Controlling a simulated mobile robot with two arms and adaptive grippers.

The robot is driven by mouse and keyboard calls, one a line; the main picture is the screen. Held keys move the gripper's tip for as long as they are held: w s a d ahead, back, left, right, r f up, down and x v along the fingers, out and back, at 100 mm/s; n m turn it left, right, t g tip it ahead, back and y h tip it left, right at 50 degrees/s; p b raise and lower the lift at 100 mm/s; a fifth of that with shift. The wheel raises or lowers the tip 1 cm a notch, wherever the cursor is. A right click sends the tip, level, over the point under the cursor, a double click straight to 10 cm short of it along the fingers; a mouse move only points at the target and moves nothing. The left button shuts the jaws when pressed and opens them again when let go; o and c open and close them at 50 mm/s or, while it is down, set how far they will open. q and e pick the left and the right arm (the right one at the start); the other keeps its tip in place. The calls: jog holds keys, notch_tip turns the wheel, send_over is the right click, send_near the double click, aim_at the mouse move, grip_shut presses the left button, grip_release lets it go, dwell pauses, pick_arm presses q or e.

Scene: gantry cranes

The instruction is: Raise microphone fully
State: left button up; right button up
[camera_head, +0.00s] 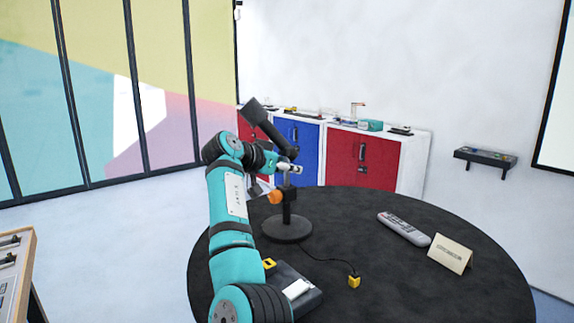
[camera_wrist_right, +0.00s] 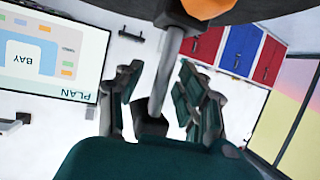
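The microphone (camera_head: 256,112) is a black block-like head on a dark arm, tilted up to the left, in the head view. Its stand has a round black base (camera_head: 287,230) on the table, a short post and an orange knob (camera_head: 275,196). The knob also shows at the top of the right wrist view (camera_wrist_right: 205,6). My right gripper (camera_wrist_right: 160,75) has its fingers spread on either side of the grey pole (camera_wrist_right: 170,65), with visible gaps. In the head view my teal arm partly hides the gripper and pole. My left gripper is not in view.
The round black table (camera_head: 390,285) also holds a grey remote-like device (camera_head: 403,229), a folded card (camera_head: 450,254), a dark box (camera_head: 310,297) and a small yellow piece on a cable (camera_head: 354,281). Red and blue cabinets (camera_head: 362,158) stand behind.

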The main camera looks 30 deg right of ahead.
aim_at(252, 106)
grip_shut()
dwell(0.5)
notch_tip(252, 106, up, 12)
jog(key=p, duration=0.8)
jog(key=shift+p, duration=0.35)
jog(key=shift+f, duration=0.1)
grip_release()
jog(key=shift+a, duration=0.1)
jog(key=v, duration=1.2)
jog(key=shift+f, duration=0.1)
